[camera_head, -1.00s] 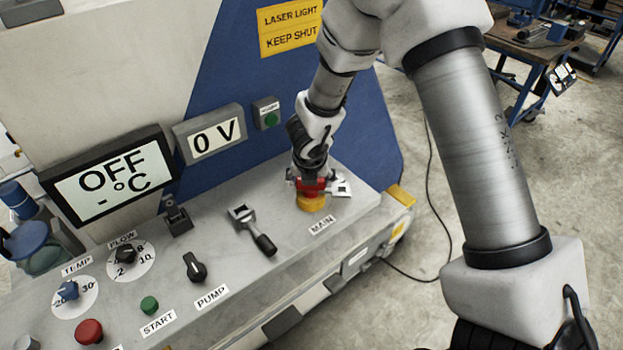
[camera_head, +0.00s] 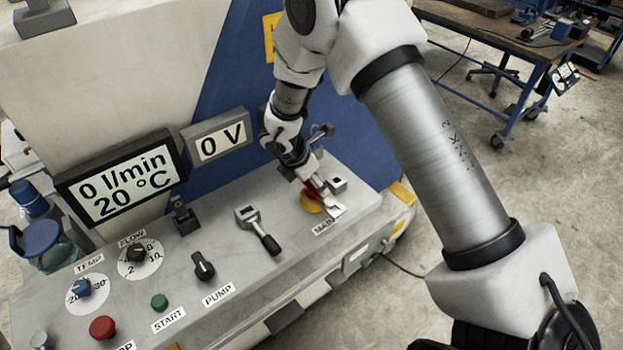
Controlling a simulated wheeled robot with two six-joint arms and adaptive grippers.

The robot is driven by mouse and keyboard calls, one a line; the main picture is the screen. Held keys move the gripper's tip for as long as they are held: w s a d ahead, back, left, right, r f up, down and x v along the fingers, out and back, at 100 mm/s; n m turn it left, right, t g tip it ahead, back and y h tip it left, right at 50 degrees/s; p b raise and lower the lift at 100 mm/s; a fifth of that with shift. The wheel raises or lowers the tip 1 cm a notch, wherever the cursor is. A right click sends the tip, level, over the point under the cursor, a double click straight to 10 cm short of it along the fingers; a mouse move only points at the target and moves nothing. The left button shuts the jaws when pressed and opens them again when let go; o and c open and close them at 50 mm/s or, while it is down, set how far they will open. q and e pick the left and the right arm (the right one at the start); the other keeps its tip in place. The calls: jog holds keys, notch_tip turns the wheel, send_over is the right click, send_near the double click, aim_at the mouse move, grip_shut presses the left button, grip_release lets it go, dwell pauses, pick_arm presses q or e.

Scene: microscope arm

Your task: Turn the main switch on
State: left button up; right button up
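The main switch (camera_head: 312,203) has a yellow base and a red handle. It sits at the right end of the grey control panel (camera_head: 290,200), by a partly covered "MAIN" label (camera_head: 323,228). My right gripper (camera_head: 321,189) is down at the switch, its fingers around the red handle and hiding most of it. It looks shut on the handle. The large display (camera_head: 120,178) reads "0 l/min" and "20 °C". My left gripper is not in view.
A small display (camera_head: 219,142) reads "0 V". The panel also carries a lever-like tool (camera_head: 258,230), the black pump knob (camera_head: 203,266), the green start button (camera_head: 159,302), a red button (camera_head: 102,327), and flow and temp dials. Open floor lies to the right.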

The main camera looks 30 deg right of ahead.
jog(key=shift+s+f+m, duration=0.1)
jog(key=shift+f+m, duration=0.05)
jog(key=shift+m, duration=0.25)
jog(key=o, duration=1.7)
jog(key=shift+d, duration=0.25)
jog(key=shift+a+r, duration=0.25)
jog(key=shift+r, duration=0.15)
jog(key=v, duration=1.1)
jog(key=shift+w+d, duration=0.1)
jog(key=shift+w, duration=0.25)
